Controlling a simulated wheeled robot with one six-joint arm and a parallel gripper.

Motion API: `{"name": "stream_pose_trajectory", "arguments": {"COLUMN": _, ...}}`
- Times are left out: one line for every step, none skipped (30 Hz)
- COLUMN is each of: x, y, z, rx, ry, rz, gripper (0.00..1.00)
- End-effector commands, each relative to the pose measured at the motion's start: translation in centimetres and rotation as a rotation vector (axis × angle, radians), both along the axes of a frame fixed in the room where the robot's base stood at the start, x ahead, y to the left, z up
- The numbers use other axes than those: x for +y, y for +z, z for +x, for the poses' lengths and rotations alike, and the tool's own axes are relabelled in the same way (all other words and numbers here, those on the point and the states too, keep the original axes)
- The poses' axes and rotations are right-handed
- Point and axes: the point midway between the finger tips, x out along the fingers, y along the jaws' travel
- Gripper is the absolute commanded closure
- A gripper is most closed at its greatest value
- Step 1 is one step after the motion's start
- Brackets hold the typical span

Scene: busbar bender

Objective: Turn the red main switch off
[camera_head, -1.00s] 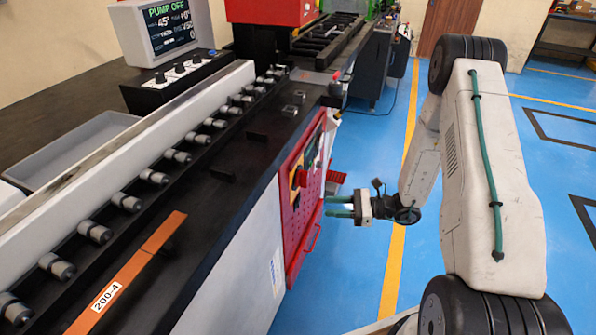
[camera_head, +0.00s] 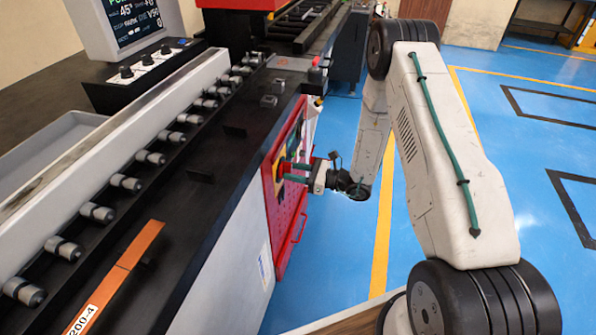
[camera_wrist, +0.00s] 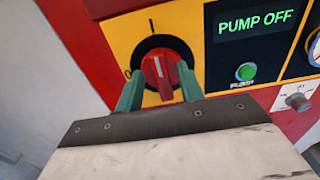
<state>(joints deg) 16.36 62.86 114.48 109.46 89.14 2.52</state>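The red main switch (camera_wrist: 162,72) is a round knob with a raised grip bar on a yellow plate (camera_wrist: 118,27). Its white line points up, close to the "I" mark at the top; an "O" mark sits at its left. My gripper (camera_wrist: 160,84) is open, with one green finger on the left and one on the right of the knob's lower part. I cannot tell whether they touch it. In the head view my gripper (camera_head: 284,171) reaches the red panel (camera_head: 286,206) on the machine's side, and its fingers partly hide the switch there.
Right of the switch are a display (camera_wrist: 256,22) reading "PUMP OFF", a green button (camera_wrist: 245,72) and a key switch (camera_wrist: 298,101). A red handle (camera_head: 301,227) sticks out low on the panel. The machine's black top (camera_head: 200,215) overhangs at the left. Blue floor is free at right.

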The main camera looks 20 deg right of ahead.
Motion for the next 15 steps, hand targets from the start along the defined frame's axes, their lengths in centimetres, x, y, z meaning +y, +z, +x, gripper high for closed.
{"name": "stream_pose_trajectory", "arguments": {"x": 0.0, "y": 0.0, "z": 0.0, "rx": 0.0, "ry": 0.0, "rz": 0.0, "gripper": 0.62}}
{"name": "stream_pose_trajectory", "arguments": {"x": 0.0, "y": 0.0, "z": 0.0, "rx": 0.0, "ry": -0.001, "rz": 0.0, "gripper": 0.62}}
{"name": "stream_pose_trajectory", "arguments": {"x": 0.0, "y": 0.0, "z": 0.0, "rx": 0.0, "ry": -0.001, "rz": 0.0, "gripper": 0.62}}
{"name": "stream_pose_trajectory", "arguments": {"x": -0.1, "y": 0.0, "z": 0.0, "rx": 0.0, "ry": -0.001, "rz": 0.0, "gripper": 0.62}}
{"name": "stream_pose_trajectory", "arguments": {"x": -0.1, "y": 0.0, "z": 0.0, "rx": 0.0, "ry": -0.001, "rz": 0.0, "gripper": 0.62}}
{"name": "stream_pose_trajectory", "arguments": {"x": -0.1, "y": 0.0, "z": 0.0, "rx": 0.0, "ry": -0.002, "rz": 0.0, "gripper": 0.65}}
{"name": "stream_pose_trajectory", "arguments": {"x": -0.1, "y": 0.0, "z": 0.0, "rx": 0.0, "ry": -0.002, "rz": 0.0, "gripper": 0.73}}
{"name": "stream_pose_trajectory", "arguments": {"x": -0.2, "y": 0.0, "z": 0.0, "rx": 0.0, "ry": -0.002, "rz": 0.0, "gripper": 0.81}}
{"name": "stream_pose_trajectory", "arguments": {"x": -0.2, "y": 0.0, "z": 0.0, "rx": 0.0, "ry": -0.002, "rz": 0.0, "gripper": 0.92}}
{"name": "stream_pose_trajectory", "arguments": {"x": -0.2, "y": 0.0, "z": 0.0, "rx": 0.0, "ry": -0.002, "rz": 0.0, "gripper": 1.0}}
{"name": "stream_pose_trajectory", "arguments": {"x": -0.2, "y": 0.0, "z": 0.0, "rx": 0.0, "ry": -0.002, "rz": 0.0, "gripper": 1.0}}
{"name": "stream_pose_trajectory", "arguments": {"x": -0.2, "y": 0.0, "z": 0.0, "rx": 0.0, "ry": -0.002, "rz": 0.0, "gripper": 1.0}}
{"name": "stream_pose_trajectory", "arguments": {"x": -0.2, "y": 0.0, "z": 0.0, "rx": 0.0, "ry": -0.002, "rz": 0.0, "gripper": 1.0}}
{"name": "stream_pose_trajectory", "arguments": {"x": -1.2, "y": 0.0, "z": 0.0, "rx": -0.001, "ry": -0.005, "rz": -0.001, "gripper": 1.0}}
{"name": "stream_pose_trajectory", "arguments": {"x": -0.8, "y": 0.0, "z": 0.0, "rx": -0.001, "ry": -0.003, "rz": -0.001, "gripper": 1.0}}
